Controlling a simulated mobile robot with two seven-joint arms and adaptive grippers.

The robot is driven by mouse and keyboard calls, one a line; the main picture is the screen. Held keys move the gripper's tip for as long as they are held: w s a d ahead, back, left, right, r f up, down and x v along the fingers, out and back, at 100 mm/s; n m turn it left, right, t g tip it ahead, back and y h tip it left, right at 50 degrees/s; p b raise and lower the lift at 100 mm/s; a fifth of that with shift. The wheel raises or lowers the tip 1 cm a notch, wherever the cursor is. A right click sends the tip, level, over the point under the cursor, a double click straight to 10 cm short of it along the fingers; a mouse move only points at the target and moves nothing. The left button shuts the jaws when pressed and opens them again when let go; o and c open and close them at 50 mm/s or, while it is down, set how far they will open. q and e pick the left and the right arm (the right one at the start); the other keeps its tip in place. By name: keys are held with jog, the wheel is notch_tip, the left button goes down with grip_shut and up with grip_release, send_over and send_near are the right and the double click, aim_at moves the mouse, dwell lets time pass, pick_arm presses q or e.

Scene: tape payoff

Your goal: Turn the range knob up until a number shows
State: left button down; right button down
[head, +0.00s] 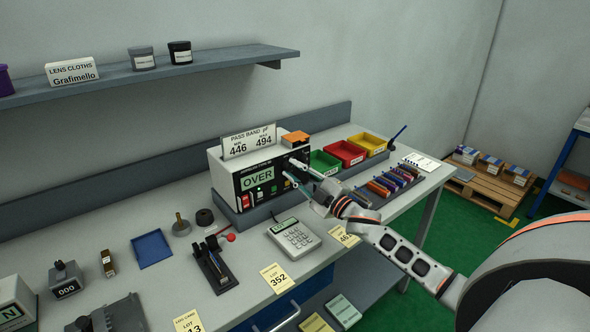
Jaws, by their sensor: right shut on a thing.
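The meter (222,177) is a white box with a black front panel, standing on a grey base on the bench. Its green display (257,180) reads "OVER". My right gripper (292,177) reaches in from the right and is shut at the right side of the panel. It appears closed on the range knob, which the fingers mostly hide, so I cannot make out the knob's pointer. Lit buttons and a red switch (245,201) sit below the display. My left gripper is not in view.
A "PASS BAND" card (249,141) showing MIN 446 and MAX 494 stands on the meter. Green, red and yellow bins (346,152) stand to its right, with a rack of coloured parts (390,183) before them.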

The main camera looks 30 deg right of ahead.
dwell(0.6)
jog(key=c, duration=1.8)
grip_release()
jog(key=shift+s+f, duration=0.15)
jog(key=shift+s, duration=0.3)
jog(key=v, duration=1.1)
